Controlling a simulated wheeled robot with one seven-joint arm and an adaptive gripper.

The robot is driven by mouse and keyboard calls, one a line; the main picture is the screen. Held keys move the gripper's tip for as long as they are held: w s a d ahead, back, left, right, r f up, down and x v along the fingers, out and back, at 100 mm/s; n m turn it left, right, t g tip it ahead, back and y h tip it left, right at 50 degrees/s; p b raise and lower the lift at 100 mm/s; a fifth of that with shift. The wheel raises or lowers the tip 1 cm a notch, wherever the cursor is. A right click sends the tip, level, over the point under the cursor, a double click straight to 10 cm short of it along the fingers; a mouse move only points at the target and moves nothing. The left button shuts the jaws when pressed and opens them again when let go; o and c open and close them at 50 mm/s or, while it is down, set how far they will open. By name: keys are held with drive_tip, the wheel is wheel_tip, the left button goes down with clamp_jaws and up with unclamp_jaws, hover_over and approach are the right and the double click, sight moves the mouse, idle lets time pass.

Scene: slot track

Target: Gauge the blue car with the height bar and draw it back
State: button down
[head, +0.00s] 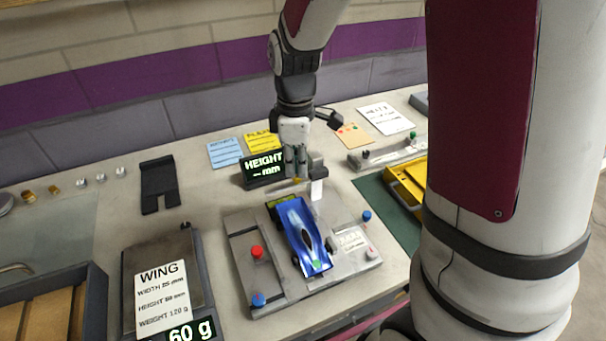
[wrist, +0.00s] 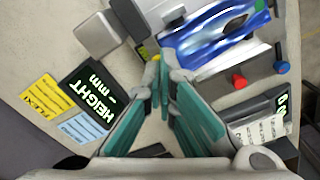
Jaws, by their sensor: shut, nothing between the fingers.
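The blue car (head: 302,235) sits on a grey fixture plate (head: 240,225), and part of it shows at the top of the wrist view (wrist: 212,42). A dark block with a white tag (head: 317,182), which looks like part of the height gauge, stands just behind the car; a grey block shows in the wrist view (wrist: 97,35). I cannot make out the bar clearly. The height display (head: 264,168) shows dashes before "mm". My gripper (head: 296,176) is shut and empty, pointing down behind the car and beside the gauge block; its fingertips meet in the wrist view (wrist: 160,75).
A scale with a WING card (head: 162,295) reads 60 g at left. A black bracket (head: 160,185) lies on the bench. A yellow tray (head: 405,185) is at right.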

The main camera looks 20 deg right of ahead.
sight(297, 178)
drive_tip(key=shift+f+b, duration=0.95)
drive_tip(key=shift+f, duration=1.05)
idle(1.0)
idle(0.8)
drive_tip(key=shift+r+p, duration=2.4)
drive_tip(key=shift+r, duration=1.6)
drive_tip(key=shift+r, duration=0.1)
drive_tip(key=s+r+m+t, duration=0.2)
drive_tip(key=s+r+m, duration=0.4)
drive_tip(key=s, duration=0.4)
drive_tip(key=s+r+m+t, duration=0.3)
drive_tip(key=s+r+m, duration=0.3)
drive_tip(key=s+r, duration=0.3)
drive_tip(key=shift+s+r, duration=0.3)
drive_tip(key=shift+s, duration=0.4)
